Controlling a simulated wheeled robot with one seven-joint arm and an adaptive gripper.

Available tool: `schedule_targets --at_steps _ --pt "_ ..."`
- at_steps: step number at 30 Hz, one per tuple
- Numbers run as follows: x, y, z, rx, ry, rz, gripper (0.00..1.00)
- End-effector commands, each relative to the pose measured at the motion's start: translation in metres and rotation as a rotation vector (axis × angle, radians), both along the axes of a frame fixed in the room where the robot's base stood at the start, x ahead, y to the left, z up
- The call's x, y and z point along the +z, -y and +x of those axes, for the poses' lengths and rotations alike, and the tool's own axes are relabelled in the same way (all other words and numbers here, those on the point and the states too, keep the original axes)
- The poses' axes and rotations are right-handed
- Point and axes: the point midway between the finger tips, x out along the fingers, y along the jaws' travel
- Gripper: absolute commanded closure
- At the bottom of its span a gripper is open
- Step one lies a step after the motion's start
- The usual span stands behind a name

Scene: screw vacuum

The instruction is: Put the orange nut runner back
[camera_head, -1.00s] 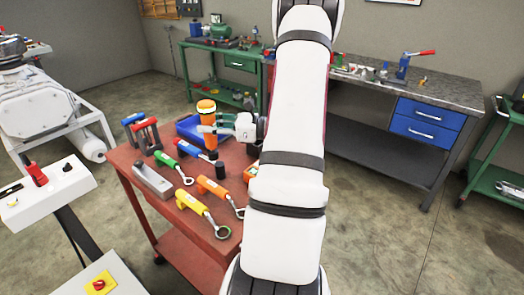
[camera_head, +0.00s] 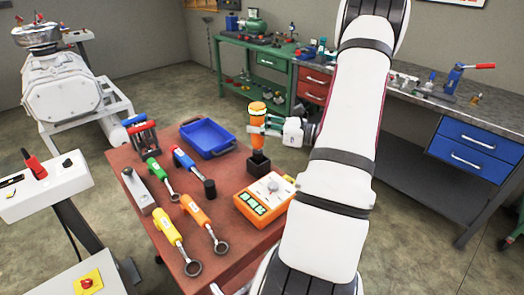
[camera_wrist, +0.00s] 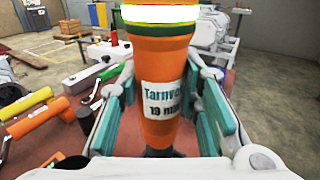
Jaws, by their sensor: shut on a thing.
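The orange nut runner (camera_head: 257,133) is upright, with a white and yellow-green band near its top. My gripper (camera_head: 264,128) is shut on its body from the right, one finger on each side. In the wrist view the nut runner (camera_wrist: 160,80) fills the middle between both finger pads, with a label reading "19 m". Its lower end is at a small black block-like holder (camera_head: 258,163) on the red table (camera_head: 232,255). I cannot tell whether its tip is inside the holder or just above it.
An orange control box (camera_head: 266,200) stands just in front of the holder. A blue tray (camera_head: 207,138) is behind to the left. A blue-handled tool (camera_head: 184,157), green (camera_head: 153,169), orange (camera_head: 194,208) and yellow (camera_head: 164,226) handled tools lie left. Bare tabletop surrounds the holder's left side.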

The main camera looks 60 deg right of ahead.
Motion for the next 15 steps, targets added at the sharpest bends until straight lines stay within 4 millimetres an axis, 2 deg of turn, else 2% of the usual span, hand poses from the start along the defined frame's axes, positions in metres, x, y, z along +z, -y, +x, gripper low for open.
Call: schedule_targets --at_steps 3,11,15 --pt "-0.017 0.000 0.000 0.000 0.003 0.002 1.00" --pt "-0.035 0.000 0.000 0.000 0.002 0.000 1.00" --pt "-0.054 0.000 0.000 0.000 0.003 0.002 1.00"
